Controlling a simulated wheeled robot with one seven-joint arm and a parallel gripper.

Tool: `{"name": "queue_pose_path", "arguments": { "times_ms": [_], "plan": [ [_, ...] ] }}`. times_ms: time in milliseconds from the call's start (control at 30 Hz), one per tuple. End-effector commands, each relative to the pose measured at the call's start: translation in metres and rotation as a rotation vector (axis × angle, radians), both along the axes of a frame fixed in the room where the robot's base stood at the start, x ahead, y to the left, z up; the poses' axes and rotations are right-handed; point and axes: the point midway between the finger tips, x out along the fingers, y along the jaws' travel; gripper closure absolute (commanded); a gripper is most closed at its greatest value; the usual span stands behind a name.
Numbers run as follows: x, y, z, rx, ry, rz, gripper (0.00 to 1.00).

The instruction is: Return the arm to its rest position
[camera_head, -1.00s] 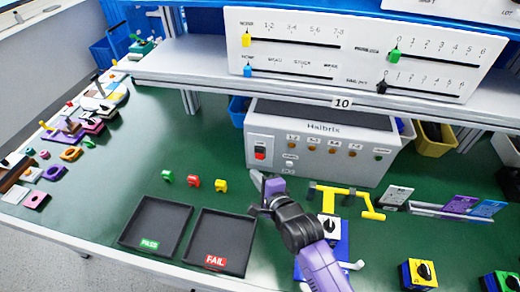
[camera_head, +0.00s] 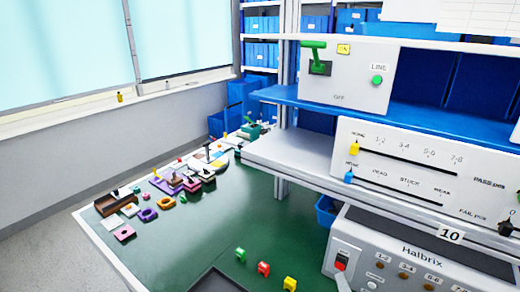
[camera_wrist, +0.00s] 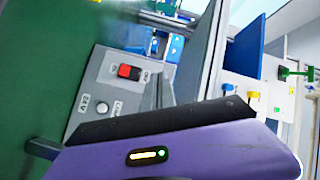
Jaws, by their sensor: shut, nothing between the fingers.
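My gripper shows in the wrist view as a purple and black body with a grey finger (camera_wrist: 158,92) rising from it; it is shut and empty. The rest of my arm is out of that view. The wrist view looks sideways at the box's grey front, with its red and black rocker switch (camera_wrist: 130,72) beyond my gripper. The gripper appears apart from the box.
The shelf (camera_head: 300,165) with slider panels overhangs the box. Green, red and yellow pieces (camera_head: 263,268) stand on the green bench (camera_head: 215,230). A black tray (camera_head: 215,281) is partly cut off. Small coloured parts line the left edge. The bench's middle left is clear.

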Motion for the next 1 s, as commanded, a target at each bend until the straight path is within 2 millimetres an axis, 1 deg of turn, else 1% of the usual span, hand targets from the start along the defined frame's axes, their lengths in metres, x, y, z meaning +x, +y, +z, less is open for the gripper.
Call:
{"name": "queue_pose_path", "arguments": {
  "times_ms": [33,167,200,267,300,500,567,600,667,700,800,900,1000],
  "plan": [
    [-0.021,0.0,0.0,-0.087,-0.012,0.003,1.0],
    [-0.073,0.0,0.008,-0.326,-0.048,0.007,1.0],
    [-0.091,0.0,0.009,-0.397,-0.053,0.008,1.0],
    [-0.117,0.0,0.013,-0.498,-0.059,0.009,1.0],
    [-0.134,0.0,0.016,-0.562,-0.06,0.01,1.0],
    [-0.214,0.0,0.032,-0.838,-0.049,0.024,1.0],
    [-0.236,0.0,0.038,-0.904,-0.04,0.033,1.0],
    [-0.251,0.001,0.042,-0.944,-0.032,0.04,1.0],
    [-0.272,0.0,0.048,-1.001,-0.02,0.053,1.0],
    [-0.285,0.001,0.051,-1.031,-0.007,0.064,1.0],
    [-0.316,0.001,0.059,-1.081,0.024,0.094,1.0],
    [-0.342,0.001,0.061,-1.088,0.067,0.129,1.0],
    [-0.362,0.001,0.058,-1.088,0.113,0.164,1.0]
  ]
}}
